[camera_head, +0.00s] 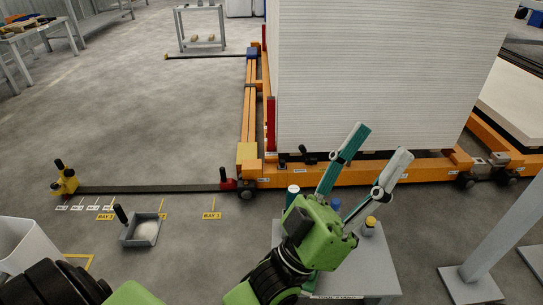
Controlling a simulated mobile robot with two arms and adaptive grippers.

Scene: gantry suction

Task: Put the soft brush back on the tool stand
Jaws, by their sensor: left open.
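My left gripper (384,142) is in the lower middle, its two long fingers spread and pointing up and right. One finger is teal, the other pale grey. Nothing shows between them. Below it is a small grey table (372,275) with a label on its front edge, apparently the tool stand; my arm hides part of its top. I cannot make out the soft brush for certain. A black handle (121,214) sticks up at the left edge of a grey floor tray (140,242) with pale content; I cannot tell what tool it belongs to. My right gripper is out of view.
A yellow-capped container (370,224) and a white cylinder (292,192) are at the small table. A large white sheet stack (385,75) stands on an orange frame (330,177) behind. A grey post (503,235) is at right.

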